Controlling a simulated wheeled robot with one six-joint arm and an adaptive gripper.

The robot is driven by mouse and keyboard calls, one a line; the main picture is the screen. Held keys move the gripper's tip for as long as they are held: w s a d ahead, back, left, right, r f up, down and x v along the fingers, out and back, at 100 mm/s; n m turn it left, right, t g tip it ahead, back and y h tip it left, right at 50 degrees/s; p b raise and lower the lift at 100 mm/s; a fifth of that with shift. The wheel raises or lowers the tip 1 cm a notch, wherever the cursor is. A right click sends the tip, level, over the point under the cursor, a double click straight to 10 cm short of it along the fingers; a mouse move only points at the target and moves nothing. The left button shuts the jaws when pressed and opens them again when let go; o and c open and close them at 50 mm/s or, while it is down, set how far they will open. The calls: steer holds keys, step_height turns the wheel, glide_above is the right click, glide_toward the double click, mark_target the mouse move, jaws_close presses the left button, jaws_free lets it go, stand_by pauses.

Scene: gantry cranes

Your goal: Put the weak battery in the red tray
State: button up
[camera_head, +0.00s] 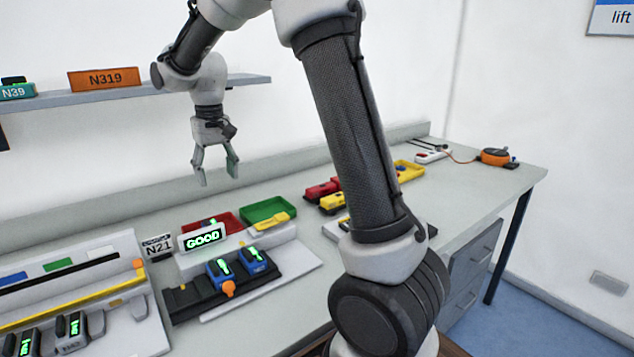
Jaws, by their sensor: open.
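My gripper (217,175) hangs open and empty, fingers down, above and behind the trays. The red tray (232,227) stands on the bench behind a small display (202,237) that reads GOOD. A small item with a green light shows just above the display; I cannot tell whether it lies in the tray. Two blue batteries with green marks, one on the left (218,273) and one on the right (254,262), sit on a dark rack (185,300). Two grey units with green marks (72,330) stand at the lower left. I cannot tell which battery is weak.
A green tray (265,208) with a yellow item stands right of the red tray. An orange knob (228,288) sits at the rack's front. A wall shelf (130,92) holds signs N39 and N319.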

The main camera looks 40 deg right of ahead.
steer(key=s+d+r+t, duration=0.1)
steer(key=s+d+r, duration=0.45)
steer(key=s, duration=0.25)
steer(key=s+d+t, duration=0.1)
steer(key=s+d, duration=0.2)
steer(key=s, duration=0.8)
steer(key=s+d+t, duration=0.1)
steer(key=s+d, duration=0.2)
steer(key=s, duration=0.9)
steer(key=shift+s+d+t, duration=0.3)
